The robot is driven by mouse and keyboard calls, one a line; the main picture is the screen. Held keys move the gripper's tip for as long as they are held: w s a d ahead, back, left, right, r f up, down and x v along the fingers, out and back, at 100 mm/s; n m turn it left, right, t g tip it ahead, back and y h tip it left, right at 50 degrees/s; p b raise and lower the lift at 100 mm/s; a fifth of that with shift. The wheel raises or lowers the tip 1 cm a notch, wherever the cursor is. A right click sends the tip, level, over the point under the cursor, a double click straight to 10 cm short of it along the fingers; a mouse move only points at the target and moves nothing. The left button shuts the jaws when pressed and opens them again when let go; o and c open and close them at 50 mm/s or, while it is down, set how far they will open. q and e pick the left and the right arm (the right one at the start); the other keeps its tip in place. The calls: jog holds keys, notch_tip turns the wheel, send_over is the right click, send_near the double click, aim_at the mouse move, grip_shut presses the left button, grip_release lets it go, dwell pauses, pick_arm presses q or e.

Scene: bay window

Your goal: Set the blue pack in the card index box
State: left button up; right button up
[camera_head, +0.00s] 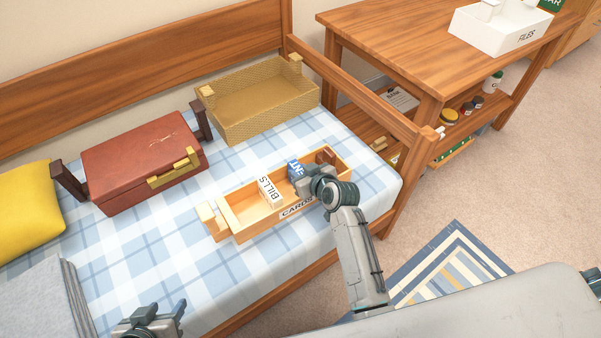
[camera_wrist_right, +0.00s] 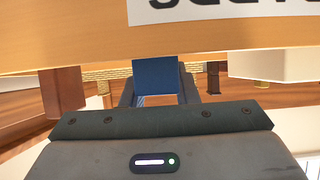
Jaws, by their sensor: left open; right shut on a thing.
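The card index box (camera_head: 250,229) is a long open wooden box labelled CARDS, lying on the checked bed cover. A cream BILLS pack (camera_head: 269,190) stands in it left of centre. My right gripper (camera_head: 306,183) is shut on the blue pack (camera_head: 294,169) at the box's right part. In the right wrist view, the blue pack (camera_wrist_right: 157,76) shows between the fingers, and the box's front wall (camera_wrist_right: 60,45) hides part of it. I cannot tell whether the pack touches the box floor. My left gripper (camera_head: 155,316) is open and empty at the bottom left.
A brown block (camera_head: 326,156) stands at the box's right end. A red case (camera_head: 135,160) and a woven tray (camera_head: 262,119) lie behind on the bed. A yellow cushion (camera_head: 30,208) is at left. A wooden table (camera_head: 420,40) with a white FILES box (camera_head: 500,32) stands at right.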

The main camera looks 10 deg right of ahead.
jog(key=o, duration=1)
jog(key=shift+f, duration=0.1)
jog(key=shift+o, duration=0.2)
jog(key=shift+s+d+r, duration=0.1)
jog(key=shift+s+r, duration=0.1)
jog(key=shift+r, duration=0.1)
jog(key=p+v, duration=0.2)
jog(key=v, duration=0.9)
pick_arm(q)
jog(key=shift+s+a+r+g+y, duration=0.3)
jog(key=shift+s+a+r+g, duration=0.25)
jog(key=shift+g, duration=0.25)
pick_arm(e)
jog(key=s+d+f+m+g+h, duration=0.1)
jog(key=s+d, duration=0.3)
jog(key=s, duration=0.7)
jog(key=s+d+m+g+h, duration=0.2)
jog(key=s+d+g, duration=0.1)
jog(key=s, duration=0.8)
jog(key=shift+s+d+f+g+h, duration=0.3)
jog(key=shift+s+d+f, duration=0.05)
jog(key=shift+d, duration=0.15)
